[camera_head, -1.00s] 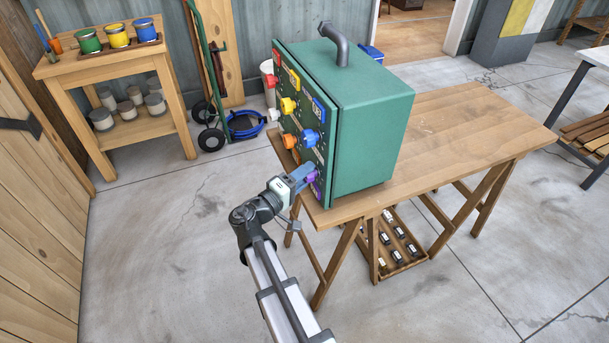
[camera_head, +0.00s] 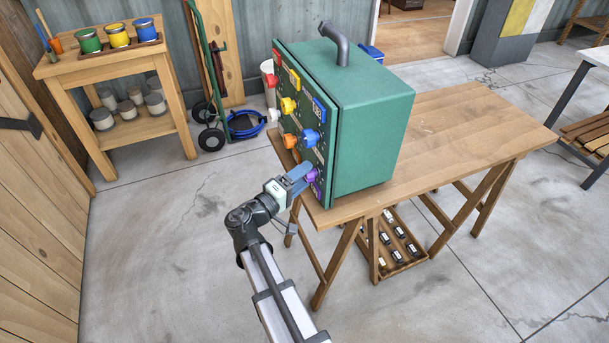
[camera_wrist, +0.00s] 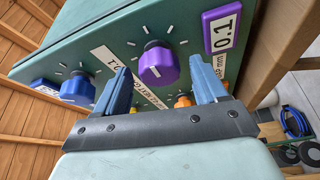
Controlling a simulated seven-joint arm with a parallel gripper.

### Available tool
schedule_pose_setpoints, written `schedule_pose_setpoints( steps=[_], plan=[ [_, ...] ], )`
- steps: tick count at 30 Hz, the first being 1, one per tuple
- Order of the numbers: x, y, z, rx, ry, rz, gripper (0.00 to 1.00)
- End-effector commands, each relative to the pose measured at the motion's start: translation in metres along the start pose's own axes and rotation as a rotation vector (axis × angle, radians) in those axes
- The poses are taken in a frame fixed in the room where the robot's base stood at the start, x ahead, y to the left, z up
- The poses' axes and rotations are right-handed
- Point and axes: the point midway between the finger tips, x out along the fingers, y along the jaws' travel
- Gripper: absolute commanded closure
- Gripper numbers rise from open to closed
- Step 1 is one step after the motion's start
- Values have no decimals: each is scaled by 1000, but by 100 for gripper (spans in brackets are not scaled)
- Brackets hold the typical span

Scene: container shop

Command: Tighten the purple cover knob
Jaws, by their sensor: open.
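The purple knob (camera_wrist: 158,65) sticks out of the front panel of a green cabinet (camera_head: 372,125) and has a white pointer line. It also shows in the head view (camera_head: 312,176), near the panel's lower right corner. A purple label reading 1.0 or 0.1 (camera_wrist: 222,27) sits beside it. My gripper (camera_wrist: 160,85) is open and empty. Its two blue fingers stand on either side of the knob in the wrist view, with visible gaps. In the head view my gripper (camera_head: 309,168) is just in front of the panel; the exact distance to the knob is unclear.
A blue knob (camera_wrist: 77,88) and an orange knob (camera_wrist: 185,100) are close by on the panel. The cabinet stands on a wooden table (camera_head: 455,130). A crate (camera_head: 405,262) sits beneath it.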

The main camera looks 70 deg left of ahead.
Motion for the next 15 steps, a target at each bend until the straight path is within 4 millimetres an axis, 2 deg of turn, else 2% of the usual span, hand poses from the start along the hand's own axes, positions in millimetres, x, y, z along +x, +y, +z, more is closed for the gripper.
schedule_pose_setpoints(
  steps=[15],
  plan=[
    [-95, 0, 0, 0, 2, -1, 29]
  ],
)
